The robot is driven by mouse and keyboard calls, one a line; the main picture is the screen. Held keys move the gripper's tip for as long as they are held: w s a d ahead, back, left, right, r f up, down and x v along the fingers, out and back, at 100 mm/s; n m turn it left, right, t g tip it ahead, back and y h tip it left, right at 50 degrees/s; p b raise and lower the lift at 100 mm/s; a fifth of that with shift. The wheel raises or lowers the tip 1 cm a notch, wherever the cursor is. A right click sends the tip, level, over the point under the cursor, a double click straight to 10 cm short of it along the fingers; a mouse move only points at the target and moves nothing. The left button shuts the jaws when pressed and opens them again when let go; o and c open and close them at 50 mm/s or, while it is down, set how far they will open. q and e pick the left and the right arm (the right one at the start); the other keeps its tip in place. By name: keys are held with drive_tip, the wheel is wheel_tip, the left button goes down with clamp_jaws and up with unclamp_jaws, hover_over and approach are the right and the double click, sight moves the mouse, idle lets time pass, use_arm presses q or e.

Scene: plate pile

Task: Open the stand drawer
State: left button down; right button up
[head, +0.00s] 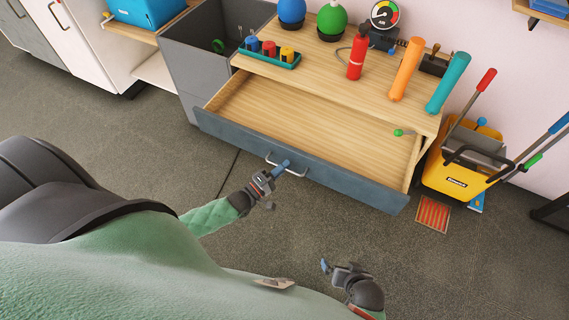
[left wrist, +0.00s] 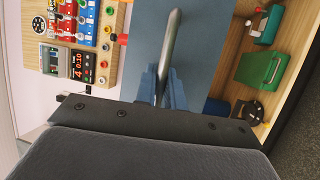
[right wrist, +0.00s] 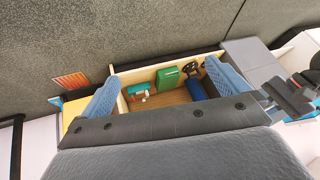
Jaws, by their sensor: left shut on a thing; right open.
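The stand drawer (head: 310,165) is pulled out from under the wooden top, with its pale wooden inside showing and its blue-grey front (head: 350,185) facing me. My left gripper (head: 285,165) is shut on the metal drawer handle (head: 297,173), near the middle of the front. In the left wrist view the handle (left wrist: 174,40) lies between the two blue fingertips, and the drawer front (left wrist: 200,45) is just beyond. My right gripper (head: 330,266) is open and empty, low over the floor and apart from the drawer. Its spread fingers show in the right wrist view (right wrist: 163,92).
A red extinguisher (head: 357,58), orange cylinder (head: 406,70) and teal cylinder (head: 448,84) stand on the top. A yellow mop bucket (head: 450,178) is right of the stand, near a striped mat (head: 433,214). A green box (right wrist: 167,78) sits in a wooden compartment. Floor before the drawer is clear.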

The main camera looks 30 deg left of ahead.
use_arm(q)
drive_tip(key=c, duration=1.5)
unclamp_jaws()
drive_tip(key=v, duration=0.7)
drive_tip(key=shift+s+a+b, duration=0.2)
drive_tip(key=shift+s+b, duration=0.1)
drive_tip(key=shift+b, duration=0.15)
use_arm(e)
wheel_tip(320, 180, down, 4)
drive_tip(key=shift+s+f, duration=0.1)
drive_tip(key=shift+s, duration=0.05)
use_arm(q)
drive_tip(key=shift+f, duration=0.15)
use_arm(e)
drive_tip(key=shift+r, duration=0.25)
use_arm(q)
drive_tip(key=shift+d, duration=0.1)
use_arm(e)
drive_tip(key=shift+w+r, duration=0.1)
drive_tip(key=shift+w, duration=0.1)
